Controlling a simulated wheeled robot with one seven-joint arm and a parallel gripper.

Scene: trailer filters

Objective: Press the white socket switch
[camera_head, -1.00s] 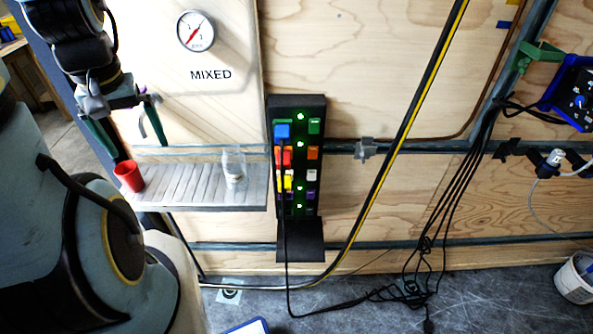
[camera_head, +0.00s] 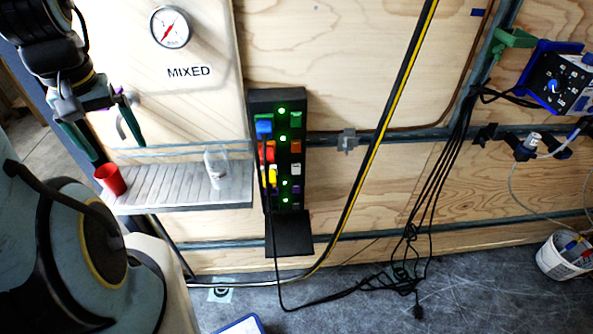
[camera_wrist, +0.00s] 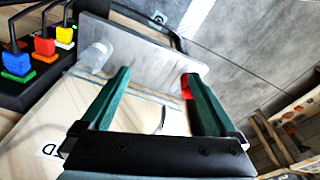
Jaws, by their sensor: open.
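The black socket panel (camera_head: 279,98) stands upright against the plywood wall in the head view, with plugs on its left, green lights down its middle and coloured switches on its right. The white switch (camera_head: 296,170) is in the right column, below the orange one (camera_head: 296,146) and above the purple one (camera_head: 296,190). My gripper (camera_head: 117,150) is open and empty, above the shelf's left end and well left of the panel. In the wrist view its green fingers (camera_wrist: 158,94) are spread wide. The panel (camera_wrist: 28,92) shows there at the left edge; I cannot make out the white switch.
A ribbed shelf (camera_head: 185,187) left of the panel holds a red cup (camera_head: 109,180) and a clear bottle (camera_head: 215,169). A black-yellow cable (camera_head: 384,128) crosses right of the panel. Black cords (camera_head: 345,296) hang down and lie on the floor. A white bucket (camera_head: 562,262) stands at right.

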